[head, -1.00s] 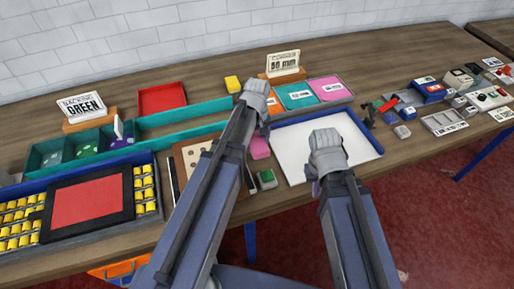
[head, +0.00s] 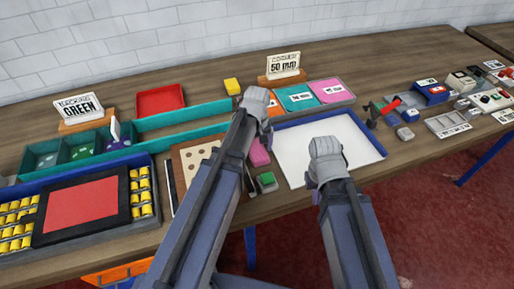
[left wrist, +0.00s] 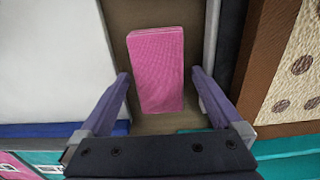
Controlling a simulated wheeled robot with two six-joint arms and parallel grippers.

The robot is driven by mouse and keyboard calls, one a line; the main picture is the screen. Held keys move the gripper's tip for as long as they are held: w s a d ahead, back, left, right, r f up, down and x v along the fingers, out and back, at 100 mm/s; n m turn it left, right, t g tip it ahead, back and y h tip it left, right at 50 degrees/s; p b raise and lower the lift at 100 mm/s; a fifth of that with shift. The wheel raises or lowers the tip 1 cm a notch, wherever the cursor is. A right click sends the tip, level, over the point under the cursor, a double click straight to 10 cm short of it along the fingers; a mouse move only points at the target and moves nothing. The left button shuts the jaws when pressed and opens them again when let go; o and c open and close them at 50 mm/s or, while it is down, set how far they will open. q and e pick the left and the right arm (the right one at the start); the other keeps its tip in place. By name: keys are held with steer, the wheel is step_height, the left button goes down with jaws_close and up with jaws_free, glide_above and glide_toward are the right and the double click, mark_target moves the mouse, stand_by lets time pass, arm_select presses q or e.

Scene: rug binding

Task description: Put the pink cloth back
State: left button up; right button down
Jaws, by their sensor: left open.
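The pink cloth (head: 260,152) lies on the wooden table between a brown board with holes and a white tray. In the left wrist view the pink cloth (left wrist: 156,62) looks like a neat folded rectangle. My left gripper (head: 258,106) is just beyond the cloth in the head view. In the left wrist view its open fingers (left wrist: 160,78) frame the cloth's lower part, with nothing held. My right gripper (head: 326,165) hangs over the white tray; its fingertips are mostly hidden.
The white tray (head: 365,150) has a blue rim. The board with holes (head: 190,160) is left of the cloth. A green-topped block (head: 266,182) sits near the front edge. A "50 mm" sign (head: 284,66) and a yellow block (head: 232,86) stand behind. Small tools crowd the right.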

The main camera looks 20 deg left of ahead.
mark_target(257, 150)
arm_select(q)
step_height(257, 150, up, 12)
steer(key=p, duration=1.2)
steer(key=s+d+m+y, duration=0.1)
steer(key=s+d+m, duration=0.9)
steer(key=s, duration=0.4)
steer(key=shift+s+d+r+m, duration=0.15)
steer(key=shift+d+r+m, duration=0.05)
steer(key=shift+d+m, duration=0.1)
